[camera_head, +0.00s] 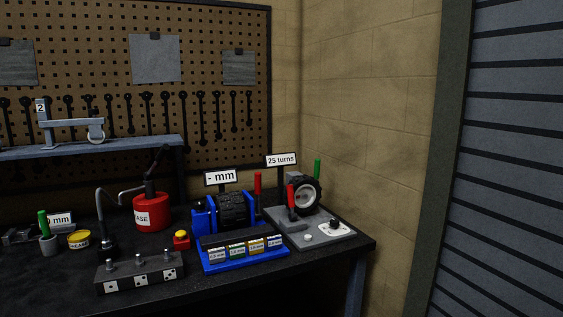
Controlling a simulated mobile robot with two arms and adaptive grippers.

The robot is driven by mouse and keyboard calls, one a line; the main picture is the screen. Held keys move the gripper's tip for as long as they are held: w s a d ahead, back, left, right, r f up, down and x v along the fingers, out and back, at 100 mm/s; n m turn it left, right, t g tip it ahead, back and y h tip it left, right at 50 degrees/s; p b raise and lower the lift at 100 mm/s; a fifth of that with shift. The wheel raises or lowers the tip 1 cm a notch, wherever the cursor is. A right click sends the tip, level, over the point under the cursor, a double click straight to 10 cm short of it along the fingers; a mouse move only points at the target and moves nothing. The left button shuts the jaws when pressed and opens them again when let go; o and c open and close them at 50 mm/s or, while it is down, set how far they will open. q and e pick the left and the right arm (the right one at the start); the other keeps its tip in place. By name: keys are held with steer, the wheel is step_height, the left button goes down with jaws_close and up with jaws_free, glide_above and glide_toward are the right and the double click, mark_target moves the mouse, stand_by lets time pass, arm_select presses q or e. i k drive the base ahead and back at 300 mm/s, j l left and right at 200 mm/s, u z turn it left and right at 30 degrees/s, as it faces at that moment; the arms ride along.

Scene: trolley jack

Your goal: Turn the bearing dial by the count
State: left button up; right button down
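A grey fixture base (325,243) stands at the right end of the dark workbench. On it are a black-rimmed wheel with a pale hub (304,196) and a white plate with a small dark knob (334,227). I cannot tell for sure which of these is the bearing dial. A sign reading "25 turns" (281,160) stands behind the base. A red-handled lever (291,199) rises in front of the wheel, and a green handle (317,169) shows behind it. Neither of my grippers is in view.
A red can (154,212) and a grey block with several studs (140,273) are farther left.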

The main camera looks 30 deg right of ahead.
mark_target(333, 223)
steer(key=z, duration=1.35)
